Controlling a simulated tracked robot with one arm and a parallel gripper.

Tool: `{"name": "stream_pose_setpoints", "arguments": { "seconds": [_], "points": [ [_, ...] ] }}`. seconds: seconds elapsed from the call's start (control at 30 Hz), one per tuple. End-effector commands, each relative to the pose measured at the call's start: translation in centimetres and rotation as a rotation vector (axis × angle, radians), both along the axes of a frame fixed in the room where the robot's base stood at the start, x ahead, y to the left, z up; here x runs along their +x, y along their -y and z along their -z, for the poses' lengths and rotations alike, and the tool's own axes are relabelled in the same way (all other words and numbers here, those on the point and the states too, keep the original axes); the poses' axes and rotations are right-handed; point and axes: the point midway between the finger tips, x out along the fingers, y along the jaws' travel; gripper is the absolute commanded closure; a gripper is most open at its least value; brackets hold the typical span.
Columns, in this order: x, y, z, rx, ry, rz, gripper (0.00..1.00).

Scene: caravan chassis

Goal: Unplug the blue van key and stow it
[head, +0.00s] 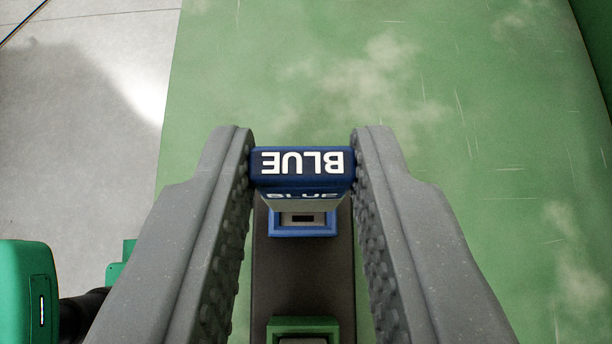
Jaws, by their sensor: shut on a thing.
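The blue van key (302,168) is a dark blue block with "BLUE" in white letters, upside down in the picture. My gripper (303,160) is shut on it, with one ridged grey finger against each side. A second line of lettering on its near face is partly readable. Just below the key in the picture, a blue-framed socket (303,229) with a small dark slot shows on a dark grey strip (303,260). The slot is visible and looks empty. The key's lower end is hidden, so its exact height above the strip is unclear. No stowing place is identifiable.
A green-framed socket (303,325) sits nearer on the same strip, cut by the lower edge. A worn green panel (490,110) lies around and behind the strip. Pale floor (80,120) shows at left, with a green machine part (25,295) at lower left.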

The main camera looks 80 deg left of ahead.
Motion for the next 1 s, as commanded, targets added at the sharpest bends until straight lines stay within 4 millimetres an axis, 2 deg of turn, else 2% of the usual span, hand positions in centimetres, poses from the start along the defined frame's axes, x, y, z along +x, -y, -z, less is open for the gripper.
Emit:
{"name": "stream_pose_setpoints", "arguments": {
  "seconds": [0.1, 0.43, 1.0],
  "points": [
    [0.0, 0.1, 1.4, 0.000, -0.001, 0.001, 0.97],
    [0.0, 0.2, 4.0, 0.000, -0.001, 0.002, 0.97],
    [0.1, 0.3, 4.4, 0.000, -0.001, 0.004, 0.97]
  ]
}}
